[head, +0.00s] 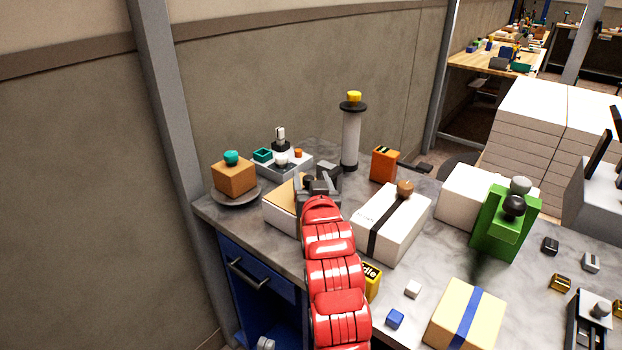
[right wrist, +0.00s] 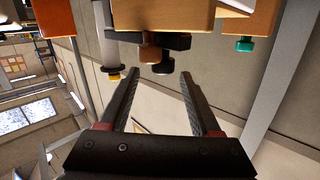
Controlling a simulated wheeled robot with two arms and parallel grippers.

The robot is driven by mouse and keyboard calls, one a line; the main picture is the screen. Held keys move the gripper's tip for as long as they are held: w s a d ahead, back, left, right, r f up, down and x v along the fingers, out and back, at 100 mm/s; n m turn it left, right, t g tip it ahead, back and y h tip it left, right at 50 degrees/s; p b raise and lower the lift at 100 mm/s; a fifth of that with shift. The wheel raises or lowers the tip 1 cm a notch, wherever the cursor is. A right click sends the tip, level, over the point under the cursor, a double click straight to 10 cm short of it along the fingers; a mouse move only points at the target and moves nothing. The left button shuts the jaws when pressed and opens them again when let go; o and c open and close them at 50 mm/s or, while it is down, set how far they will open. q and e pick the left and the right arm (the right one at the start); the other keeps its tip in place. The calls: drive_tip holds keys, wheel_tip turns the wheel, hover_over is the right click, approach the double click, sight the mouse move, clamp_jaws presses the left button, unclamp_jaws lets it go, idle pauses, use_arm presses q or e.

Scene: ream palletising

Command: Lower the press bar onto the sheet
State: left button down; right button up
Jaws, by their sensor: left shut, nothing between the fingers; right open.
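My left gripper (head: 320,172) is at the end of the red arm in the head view. It is shut and empty, over the right side of a white and tan box (head: 283,205), which it partly hides. I cannot tell whether it touches the box. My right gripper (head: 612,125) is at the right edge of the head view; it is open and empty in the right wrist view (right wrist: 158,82). No press bar or loose sheet can be clearly made out. A dark-railed device with a grey knob (head: 599,309) is cut off at lower right.
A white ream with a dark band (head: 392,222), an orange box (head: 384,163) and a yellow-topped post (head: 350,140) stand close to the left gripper. A green block with knobs (head: 505,225) and a blue-banded box (head: 466,315) are further right. Small blocks lie between.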

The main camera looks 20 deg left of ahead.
drive_tip(key=p+v, duration=1.4)
drive_tip(key=v, duration=0.3)
drive_tip(key=shift+s+p, duration=0.2)
drive_tip(key=shift+p, duration=0.15)
